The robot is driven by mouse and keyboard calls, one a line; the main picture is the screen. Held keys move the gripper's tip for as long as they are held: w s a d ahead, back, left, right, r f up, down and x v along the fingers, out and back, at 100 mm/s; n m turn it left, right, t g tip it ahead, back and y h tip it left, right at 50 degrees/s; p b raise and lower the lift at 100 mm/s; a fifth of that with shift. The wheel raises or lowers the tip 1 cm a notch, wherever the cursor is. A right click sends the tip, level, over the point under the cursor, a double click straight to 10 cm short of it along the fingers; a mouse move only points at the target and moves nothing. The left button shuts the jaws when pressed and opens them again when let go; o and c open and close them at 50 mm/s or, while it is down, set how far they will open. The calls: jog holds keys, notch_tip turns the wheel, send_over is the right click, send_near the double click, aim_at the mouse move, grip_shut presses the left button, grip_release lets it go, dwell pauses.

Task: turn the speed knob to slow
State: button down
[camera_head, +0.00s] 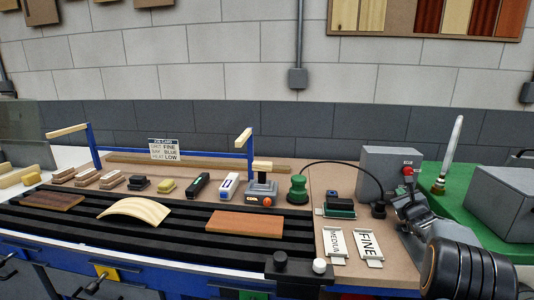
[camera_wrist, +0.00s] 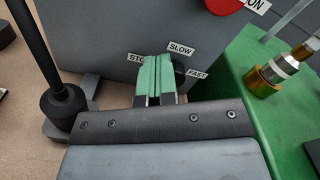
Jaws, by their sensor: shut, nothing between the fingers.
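The grey control box (camera_head: 380,165) stands at the right of the bench, and its face fills the top of the wrist view (camera_wrist: 100,45). Labels on it read SLOW (camera_wrist: 181,48), FAST (camera_wrist: 197,73) and a partly covered STO... (camera_wrist: 134,57). The speed knob (camera_wrist: 180,74) shows only as a dark edge just right of my fingers, and its pointer is hidden. My gripper (camera_wrist: 156,62) has green fingertips, shut together and empty, in front of the knob between the labels. Whether they touch the knob I cannot tell. In the head view my gripper (camera_head: 402,194) is at the box's front.
A red switch (camera_head: 407,170) marked ON is on the box's upper right. A black hose fitting (camera_wrist: 62,105) stands close left of my gripper. A green machine (camera_wrist: 270,65) with a brass fitting (camera_wrist: 263,84) is at right.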

jog(key=shift+d+r+b, duration=0.1)
jog(key=shift+r+b, duration=0.3)
jog(key=shift+b, duration=0.2)
dwell(0.6)
jog(key=shift+s+d+r+b, duration=0.1)
jog(key=shift+d+r+b, duration=0.25)
jog(key=shift+b, duration=0.85)
jog(key=shift+d+f+b, duration=0.15)
jog(key=shift+d+b, duration=0.15)
jog(key=shift+d, duration=0.2)
jog(key=shift+a, duration=0.15)
jog(key=shift+a, duration=0.15)
jog(key=shift+r, duration=0.45)
jog(key=b, duration=0.1)
jog(key=f+b, duration=0.1)
jog(key=shift+s+a+b, duration=0.2)
jog(key=shift+s+b, duration=0.15)
jog(key=shift+s+r+b, duration=0.1)
jog(key=shift+s+b, duration=0.95)
jog(key=shift+s, duration=1.15)
